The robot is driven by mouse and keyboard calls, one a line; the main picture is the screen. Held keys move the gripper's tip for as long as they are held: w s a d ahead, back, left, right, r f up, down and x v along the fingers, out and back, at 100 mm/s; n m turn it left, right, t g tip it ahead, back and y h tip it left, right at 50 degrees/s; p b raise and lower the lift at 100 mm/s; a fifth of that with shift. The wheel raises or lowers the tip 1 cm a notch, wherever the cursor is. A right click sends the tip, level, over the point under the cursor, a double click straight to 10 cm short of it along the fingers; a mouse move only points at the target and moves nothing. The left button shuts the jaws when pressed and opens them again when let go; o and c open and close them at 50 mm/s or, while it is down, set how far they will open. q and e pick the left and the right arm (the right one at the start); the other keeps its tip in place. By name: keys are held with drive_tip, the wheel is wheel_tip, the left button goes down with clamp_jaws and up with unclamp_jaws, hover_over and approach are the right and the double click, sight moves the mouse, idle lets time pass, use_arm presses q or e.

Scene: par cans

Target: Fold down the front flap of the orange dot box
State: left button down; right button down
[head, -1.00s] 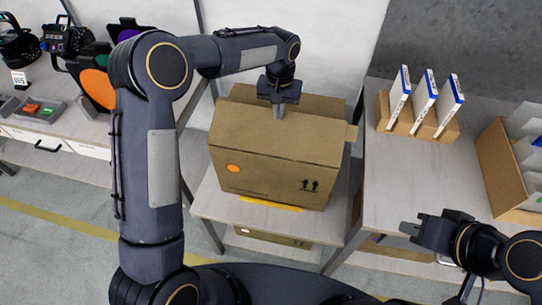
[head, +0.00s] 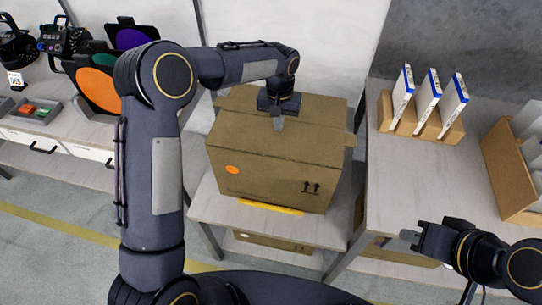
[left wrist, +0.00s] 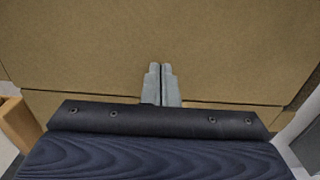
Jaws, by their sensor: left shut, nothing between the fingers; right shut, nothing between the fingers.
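The orange dot box (head: 265,183) is a brown cardboard box on a small table in the head view, with an orange dot on its front at left and two black arrows at right. Its front flap (head: 240,135) slopes inward over the top from the front edge. My left gripper (head: 279,124) is shut and empty, pointing down at the flap's far part; whether it touches is unclear. In the left wrist view its closed fingertips (left wrist: 160,72) are in front of plain cardboard (left wrist: 80,50). My right gripper (head: 405,237) is shut and empty, low at the right, away from the box.
A back flap (head: 240,98) lies behind my left gripper, and a side flap (head: 350,138) sticks out at right. Yellow tape (head: 270,208) marks the small table's front. The right table (head: 400,180) holds a wooden rack (head: 440,128) with white-and-blue items.

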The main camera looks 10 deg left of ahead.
use_arm(q)
drive_tip(key=shift+r, duration=0.1)
wheel_tip(320, 180, up, 12)
drive_tip(key=p, duration=0.9)
idle(0.3)
drive_tip(key=shift+a, duration=0.1)
idle(0.3)
